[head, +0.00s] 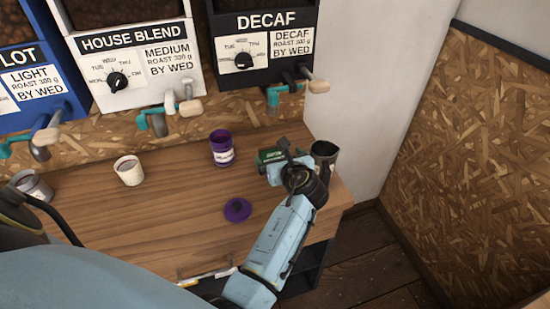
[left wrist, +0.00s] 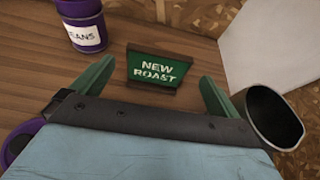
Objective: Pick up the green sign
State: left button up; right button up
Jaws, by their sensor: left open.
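The green sign (left wrist: 155,69) reads "NEW ROAST" and stands on the wooden counter in a dark holder. In the left wrist view it is between and just beyond the fingertips of my left gripper (left wrist: 158,76), which is open with one finger to each side. I see no contact between the fingers and the sign. In the head view the green sign (head: 267,155) is partly hidden by my left gripper (head: 279,161), near the counter's right end. My right gripper is not in view.
A dark metal cup (head: 324,158) stands close to the right of my left gripper. A purple bean jar (head: 222,150) stands to the left, with a purple lid (head: 237,210) nearer me. A white cup (head: 129,171) is farther left. Dispensers, including DECAF (head: 264,50), hang above.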

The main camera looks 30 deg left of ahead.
aim_at(274, 152)
pick_arm(q)
jog(key=shift+w+a+f, duration=0.3)
jog(key=shift+w+a, duration=0.15)
jog(key=shift+x, duration=0.95)
jog(key=b+x, duration=0.1)
jog(key=x, duration=0.2)
jog(key=shift+w+a+f, duration=0.1)
jog(key=shift+a+f, duration=0.1)
jog(key=shift+a, duration=0.15)
jog(key=shift+w, duration=0.1)
jog(key=shift+c, duration=0.6)
jog(key=c, duration=0.7)
jog(key=shift+c, duration=0.5)
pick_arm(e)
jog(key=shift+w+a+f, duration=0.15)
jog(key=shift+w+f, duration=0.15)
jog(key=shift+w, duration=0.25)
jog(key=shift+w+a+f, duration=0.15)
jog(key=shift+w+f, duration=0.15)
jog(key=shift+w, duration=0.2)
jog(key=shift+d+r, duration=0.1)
